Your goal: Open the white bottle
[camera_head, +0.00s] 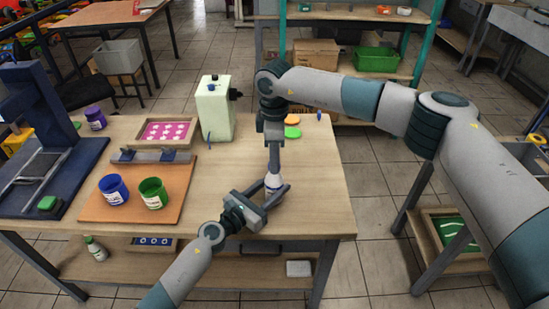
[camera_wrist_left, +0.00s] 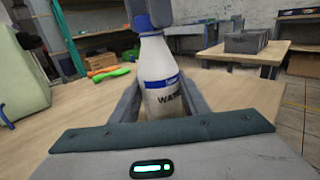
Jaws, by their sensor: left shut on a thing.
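The white bottle (camera_head: 274,183) stands upright near the front right of the wooden table. In the left wrist view the bottle (camera_wrist_left: 160,80) shows a blue band, dark lettering and a blue cap (camera_wrist_left: 142,22). My left gripper (camera_head: 268,200) is shut on the bottle's body, one finger on each side. My right gripper (camera_head: 274,165) comes straight down from above, with its fingertips at the cap. Its grey fingers (camera_wrist_left: 150,10) show beside the cap and partly hide it. I cannot tell whether they grip the cap or only surround it.
A pale green container (camera_head: 213,108) stands behind on the wooden table (camera_head: 320,205). An orange board (camera_head: 133,207) with blue (camera_head: 113,190) and green (camera_head: 153,193) jars lies left. Orange and green flat pieces (camera_head: 292,132) lie behind my right gripper. The table's right side is clear.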

